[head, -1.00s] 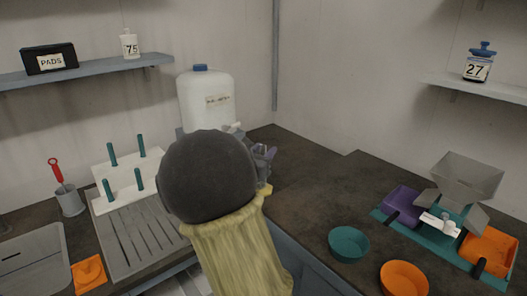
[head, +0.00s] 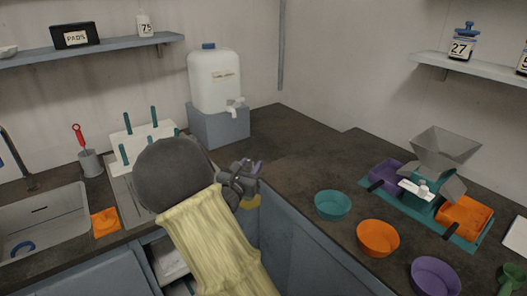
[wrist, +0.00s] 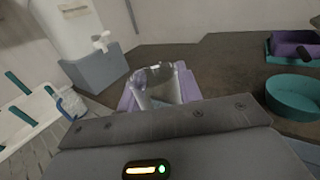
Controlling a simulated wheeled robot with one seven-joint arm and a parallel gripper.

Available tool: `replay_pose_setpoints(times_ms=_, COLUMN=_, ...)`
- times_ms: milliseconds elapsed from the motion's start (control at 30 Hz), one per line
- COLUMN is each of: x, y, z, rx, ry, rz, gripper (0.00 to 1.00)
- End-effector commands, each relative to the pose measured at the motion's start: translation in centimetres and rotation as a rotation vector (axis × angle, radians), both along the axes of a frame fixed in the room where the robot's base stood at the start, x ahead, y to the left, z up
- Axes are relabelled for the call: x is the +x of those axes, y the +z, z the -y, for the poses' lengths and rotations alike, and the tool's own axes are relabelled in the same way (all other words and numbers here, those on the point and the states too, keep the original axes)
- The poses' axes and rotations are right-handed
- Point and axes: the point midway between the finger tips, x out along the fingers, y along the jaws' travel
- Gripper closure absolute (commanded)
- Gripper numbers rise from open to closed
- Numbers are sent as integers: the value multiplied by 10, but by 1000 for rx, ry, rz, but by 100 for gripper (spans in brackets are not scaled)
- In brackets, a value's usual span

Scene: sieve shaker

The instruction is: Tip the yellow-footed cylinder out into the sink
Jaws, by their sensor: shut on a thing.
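My gripper (head: 250,176) is shut on the yellow-footed cylinder. In the wrist view the cylinder's clear mouth (wrist: 156,74) shows between the purple fingers, roughly upright. I cannot tell what is in it. The grey sink (head: 72,206) is at the far left of the head view, well apart from my gripper.
A white canister (head: 213,85) with a tap stands on a grey block behind the gripper. A peg rack (head: 130,135) and an orange cloth (head: 105,222) lie between gripper and sink. Teal (head: 333,206), orange (head: 377,239) and purple (head: 435,277) bowls stand at the right.

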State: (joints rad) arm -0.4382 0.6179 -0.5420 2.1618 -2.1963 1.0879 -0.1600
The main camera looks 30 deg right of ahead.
Motion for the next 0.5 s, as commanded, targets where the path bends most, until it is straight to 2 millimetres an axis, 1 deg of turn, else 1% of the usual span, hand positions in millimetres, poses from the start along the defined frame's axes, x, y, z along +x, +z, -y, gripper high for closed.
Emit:
replay_pose_setpoints(times_ms=33, x=2, y=-12, z=-9, rx=-6, ry=23, rz=-6, gripper=100)
replay_pose_setpoints(times_ms=267, x=5, y=-59, z=-43, rx=-16, ry=125, rz=-2, gripper=100)
replay_pose_setpoints(times_ms=500, x=1, y=-107, z=-78, rx=-19, ry=242, rz=0, gripper=100)
